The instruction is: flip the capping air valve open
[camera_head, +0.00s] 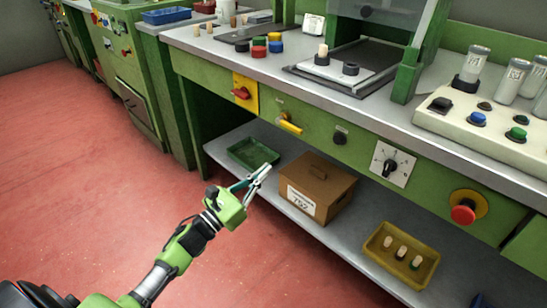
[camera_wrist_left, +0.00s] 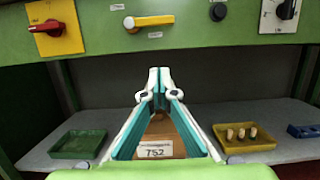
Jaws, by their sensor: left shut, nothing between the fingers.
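The yellow lever handle (camera_head: 290,126), which I take for the capping air valve, sits on the green front panel under the worktop. In the left wrist view the yellow handle (camera_wrist_left: 155,20) lies about level, pointing right from its pivot, with a small label above; the writing is too small to read. My left gripper (camera_head: 264,171) is shut and empty, in front of the lower shelf, below the lever and apart from it. In the left wrist view its fingertips (camera_wrist_left: 159,72) meet below the handle. My right gripper is not in view.
A red switch on a yellow plate (camera_head: 244,92), a black knob (camera_head: 340,136), a rotary selector (camera_head: 390,167) and a red stop button (camera_head: 465,208) share the panel. A carton (camera_head: 318,180), green tray (camera_head: 239,154) and yellow tray (camera_head: 372,245) with corks occupy the shelf.

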